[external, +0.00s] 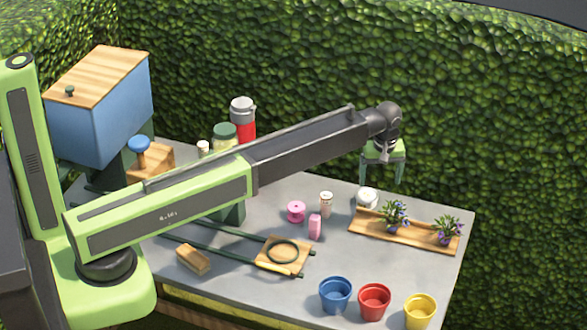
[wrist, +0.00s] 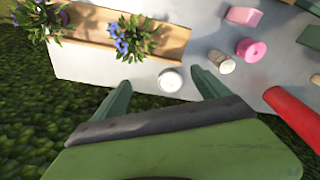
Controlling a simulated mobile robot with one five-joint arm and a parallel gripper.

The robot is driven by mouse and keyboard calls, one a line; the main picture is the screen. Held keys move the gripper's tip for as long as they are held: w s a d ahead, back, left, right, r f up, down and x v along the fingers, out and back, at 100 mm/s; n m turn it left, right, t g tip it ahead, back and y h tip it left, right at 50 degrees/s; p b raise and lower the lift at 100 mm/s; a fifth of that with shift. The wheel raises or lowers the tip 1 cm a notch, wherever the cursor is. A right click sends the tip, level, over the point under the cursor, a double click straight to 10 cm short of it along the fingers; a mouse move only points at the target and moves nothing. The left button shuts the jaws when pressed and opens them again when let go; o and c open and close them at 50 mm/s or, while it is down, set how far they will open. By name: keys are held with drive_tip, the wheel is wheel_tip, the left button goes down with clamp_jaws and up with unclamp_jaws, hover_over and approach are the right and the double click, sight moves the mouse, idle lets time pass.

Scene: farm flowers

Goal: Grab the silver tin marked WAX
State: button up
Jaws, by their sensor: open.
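A small round silver-white tin (external: 367,197) stands on the grey table by the back edge, at the left end of the wooden planter; no WAX lettering is legible. In the wrist view the tin (wrist: 170,80) is seen from above, with its pale round top between the two fingertips in the picture. My gripper (external: 382,181) is open and empty, fingers pointing down, above and slightly right of the tin in the external view. In the wrist view my gripper (wrist: 160,76) has its green fingers spread wide, not touching the tin.
The wooden planter (external: 378,237) with purple flowers lies right beside the tin. A small pale jar (external: 326,198), a pink spool (external: 296,211) and a pink block (external: 315,227) stand to its left. Blue, red and yellow pots line the front edge. A hedge rises behind the table.

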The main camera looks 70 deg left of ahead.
sight(367, 195)
drive_tip(key=w+a+r+n+p, duration=0.1)
drive_tip(key=a+r, duration=0.1)
drive_tip(key=a, duration=0.5)
drive_tip(key=a+f+b, duration=0.1)
drive_tip(key=f+b, duration=0.4)
drive_tip(key=a+f+b, duration=0.1)
drive_tip(key=f+b, duration=0.5)
drive_tip(key=w+f+b, duration=0.1)
drive_tip(key=f+b, duration=0.4)
drive_tip(key=shift+a+f+b, duration=0.4)
drive_tip(key=shift+r, duration=0.2)
drive_tip(key=c, duration=1.4)
drive_tip(key=shift+r, duration=0.1)
